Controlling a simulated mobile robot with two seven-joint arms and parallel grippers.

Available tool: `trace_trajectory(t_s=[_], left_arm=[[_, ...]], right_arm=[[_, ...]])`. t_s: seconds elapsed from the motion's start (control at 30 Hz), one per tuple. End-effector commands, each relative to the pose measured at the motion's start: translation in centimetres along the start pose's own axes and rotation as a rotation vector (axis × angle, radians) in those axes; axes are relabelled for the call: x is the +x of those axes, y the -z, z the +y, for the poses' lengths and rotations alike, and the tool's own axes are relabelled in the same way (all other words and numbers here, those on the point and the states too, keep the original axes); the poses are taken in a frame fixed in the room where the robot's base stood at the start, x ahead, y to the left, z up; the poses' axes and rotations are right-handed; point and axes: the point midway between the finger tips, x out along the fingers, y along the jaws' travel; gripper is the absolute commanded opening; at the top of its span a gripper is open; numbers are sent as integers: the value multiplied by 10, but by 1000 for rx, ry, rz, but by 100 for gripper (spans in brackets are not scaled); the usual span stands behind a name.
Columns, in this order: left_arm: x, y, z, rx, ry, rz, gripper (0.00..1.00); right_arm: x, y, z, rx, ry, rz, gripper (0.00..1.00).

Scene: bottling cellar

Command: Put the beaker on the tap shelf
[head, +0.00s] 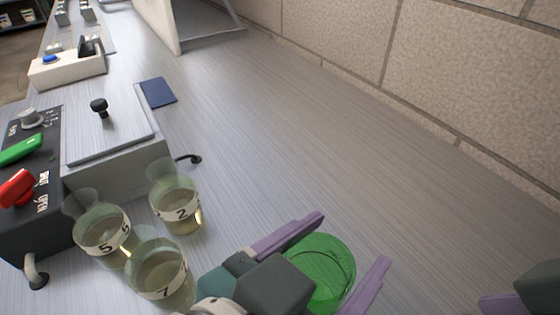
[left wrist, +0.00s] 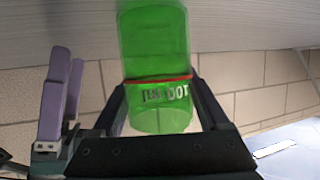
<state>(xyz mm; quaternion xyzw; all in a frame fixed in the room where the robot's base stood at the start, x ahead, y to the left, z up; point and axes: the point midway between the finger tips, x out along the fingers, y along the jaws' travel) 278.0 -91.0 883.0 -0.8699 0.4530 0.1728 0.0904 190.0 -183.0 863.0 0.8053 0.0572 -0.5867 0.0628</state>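The beaker (head: 324,268), as I take it, is a clear green cylinder. I cannot tell whether the beaker is lifted off the counter. My right gripper (head: 500,303) shows only partly at the lower right. I cannot identify the tap shelf in these frames.
Several numbered glass vessels with yellowish liquid, including vessel 2 (head: 177,190), vessel 5 (head: 95,240) and vessel 7 (head: 160,275), stand left of my left gripper. A dark control box (head: 60,180) with red and green handles is beyond. The middle of the counter (head: 300,140) is clear.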

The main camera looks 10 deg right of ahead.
Motion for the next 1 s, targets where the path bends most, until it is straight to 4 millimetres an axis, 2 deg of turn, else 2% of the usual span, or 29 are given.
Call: trace_trajectory(t_s=[0.07,0.53,1.0], left_arm=[[0,0,0,0,0,0,67],[0,0,0,0,0,0,14],[-3,7,0,0,0,0,14]], right_arm=[[0,0,0,0,0,0,100],[0,0,0,0,0,0,100],[-8,2,0,0,0,0,100]])
